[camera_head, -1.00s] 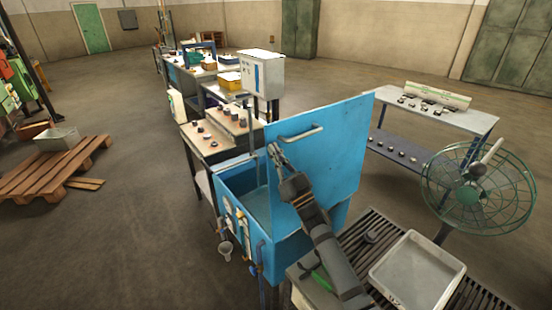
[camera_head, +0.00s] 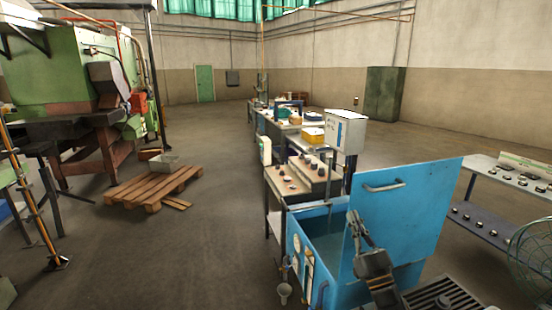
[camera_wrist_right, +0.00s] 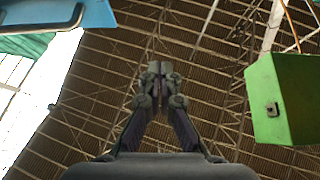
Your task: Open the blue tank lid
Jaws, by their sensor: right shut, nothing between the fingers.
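The blue tank (camera_head: 297,240) stands at the lower right in the head view. Its blue lid (camera_head: 420,205) is raised and stands upright, tilted a little, with the tank's inside showing. A metal handle (camera_head: 384,187) is on the lid's face near its top left. My right gripper (camera_head: 355,222) is in front of the lid, below the handle and apart from it. It is shut and empty; its closed fingers (camera_wrist_right: 158,70) also show in the right wrist view, pointing up. A blue edge with a handle (camera_wrist_right: 60,18) shows at that view's top left. My left gripper is not in view.
A bench with knobs (camera_head: 290,183) and a grey control box (camera_head: 345,130) stand behind the tank. A wooden pallet (camera_head: 150,188) lies on the floor at left, near a green machine (camera_head: 60,70). A shelf table (camera_head: 485,185) and a fan (camera_head: 535,250) stand at right. The middle floor is clear.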

